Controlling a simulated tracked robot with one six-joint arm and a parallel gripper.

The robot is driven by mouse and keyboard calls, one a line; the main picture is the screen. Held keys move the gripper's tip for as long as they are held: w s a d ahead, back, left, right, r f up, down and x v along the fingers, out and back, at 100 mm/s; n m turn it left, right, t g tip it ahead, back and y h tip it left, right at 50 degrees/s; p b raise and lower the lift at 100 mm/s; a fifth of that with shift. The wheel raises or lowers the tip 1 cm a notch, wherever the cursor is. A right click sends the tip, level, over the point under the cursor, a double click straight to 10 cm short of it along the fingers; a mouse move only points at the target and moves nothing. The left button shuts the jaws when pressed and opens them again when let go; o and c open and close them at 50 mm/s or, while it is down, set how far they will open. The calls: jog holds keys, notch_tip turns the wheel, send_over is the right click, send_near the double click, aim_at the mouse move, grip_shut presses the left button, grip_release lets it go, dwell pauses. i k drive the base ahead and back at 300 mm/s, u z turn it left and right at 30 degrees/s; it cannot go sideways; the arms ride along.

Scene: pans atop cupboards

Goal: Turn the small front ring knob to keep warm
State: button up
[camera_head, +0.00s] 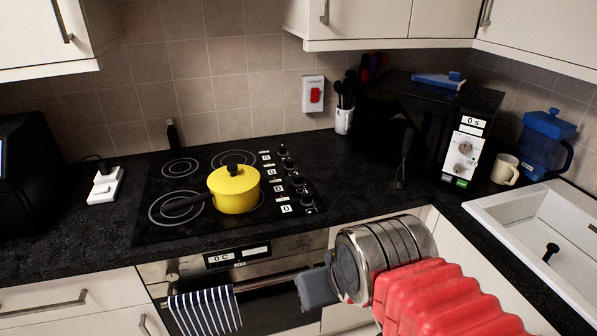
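The black glass hob (150,222) is set in the dark worktop. A column of dark knobs (296,181) runs along its right side, each beside a small white label; the front labels (286,209) seem to read 0. I cannot tell which knob serves the small front ring. A yellow lidded pan (235,193), with its black handle to the left, covers most of the front right ring (261,199). My gripper (318,287) is low in front of the oven, below and apart from the knobs. Its grey finger part shows, but its opening is hidden.
The oven (270,305) below has a striped towel (205,312) on its handle. A microwave (465,150), a utensil pot (344,120), a mug (505,169) and the white sink (490,207) stand to the right.

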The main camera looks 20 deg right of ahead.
aim_at(297, 181)
jog(key=u, duration=0.05)
jog(key=i, duration=1)
jog(key=z, duration=0.05)
